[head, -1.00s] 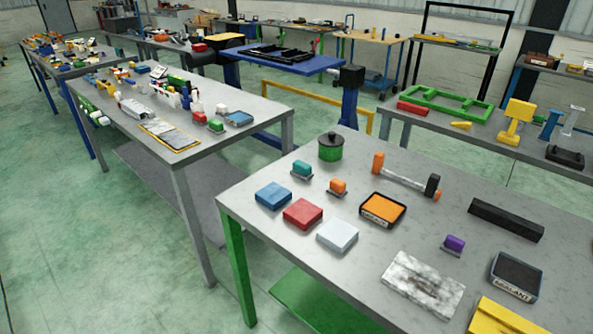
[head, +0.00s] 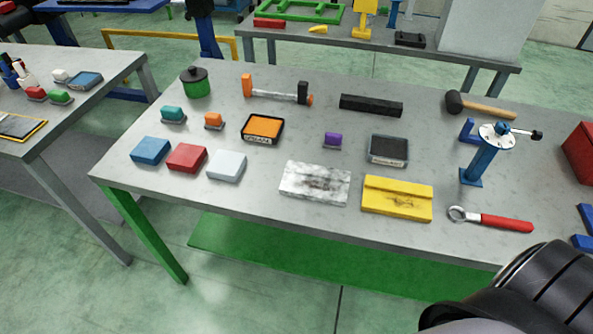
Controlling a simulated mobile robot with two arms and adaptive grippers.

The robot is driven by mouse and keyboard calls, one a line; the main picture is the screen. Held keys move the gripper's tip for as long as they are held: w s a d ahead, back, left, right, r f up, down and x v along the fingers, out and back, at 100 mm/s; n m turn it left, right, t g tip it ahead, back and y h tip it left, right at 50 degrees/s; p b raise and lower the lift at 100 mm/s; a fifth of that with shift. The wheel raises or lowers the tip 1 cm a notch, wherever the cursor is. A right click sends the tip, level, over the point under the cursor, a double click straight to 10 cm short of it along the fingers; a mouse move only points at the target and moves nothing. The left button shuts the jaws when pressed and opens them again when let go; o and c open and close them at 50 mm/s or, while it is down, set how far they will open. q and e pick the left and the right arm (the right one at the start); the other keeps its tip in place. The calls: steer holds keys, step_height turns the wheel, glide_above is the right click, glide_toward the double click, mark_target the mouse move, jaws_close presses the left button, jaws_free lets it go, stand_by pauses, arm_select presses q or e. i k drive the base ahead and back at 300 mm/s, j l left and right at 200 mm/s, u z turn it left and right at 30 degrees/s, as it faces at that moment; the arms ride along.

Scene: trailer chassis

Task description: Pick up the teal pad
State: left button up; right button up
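The teal pad (head: 173,114) is a small rounded teal block on a thin grey base. It stands upright at the left part of the grey workbench top (head: 125,160). It is in front of the green round pot and behind the blue block, with nothing covering it. Neither gripper's fingers show in the head view. A large black rounded part of my own arm fills the lower right corner.
Around the pad are a green pot (head: 196,82), an orange pad (head: 214,121), a blue block (head: 150,151) and a red block (head: 187,158). A blue stand (head: 481,160) rises at the right. A second bench (head: 95,72) is on the left, across a floor gap.

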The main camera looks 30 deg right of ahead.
mark_target(170, 114)
steer(key=z, duration=0.35)
steer(key=i+j+z, duration=0.1)
steer(key=j+z, duration=0.15)
steer(key=z, duration=0.15)
steer(key=j+z, duration=0.25)
steer(key=z, duration=0.2)
steer(key=j+z, duration=0.25)
steer(key=z, duration=0.15)
steer(key=j+z, duration=0.3)
steer(key=z, duration=0.15)
